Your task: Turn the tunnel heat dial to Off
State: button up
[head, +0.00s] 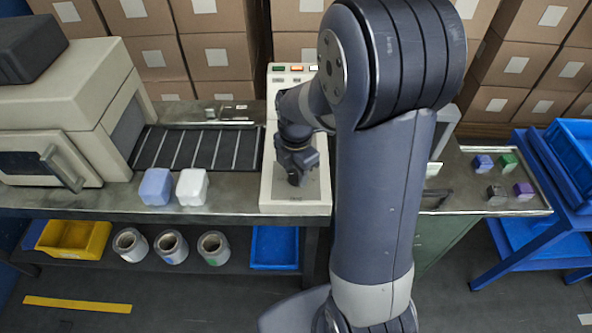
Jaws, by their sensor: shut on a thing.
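The pale control panel (268,192) stands on the bench at the middle, left of my arm. My gripper (296,179) points down at its top and is shut on what appears to be the tunnel heat dial. The dial is hidden by the dark fingers, so its pointer and setting cannot be read. A small dark marking shows on the panel's front edge, too small to read. The beige tunnel (60,95) with a dark window and handle stands at the left of the bench.
A blue block (156,187) and a white block (192,187) stand left of the panel, before the roller conveyor (200,149). Small lit buttons (296,68) sit behind the panel. Small coloured items lie on the right table (530,208). Stacked cartons (222,62) line the back.

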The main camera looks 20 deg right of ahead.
aim_at(296, 174)
jog(key=shift+n, duration=0.6)
jog(key=o, duration=1)
jog(key=shift+r, duration=0.1)
notch_tip(296, 174, up, 11)
jog(key=shift+f, duration=0.2)
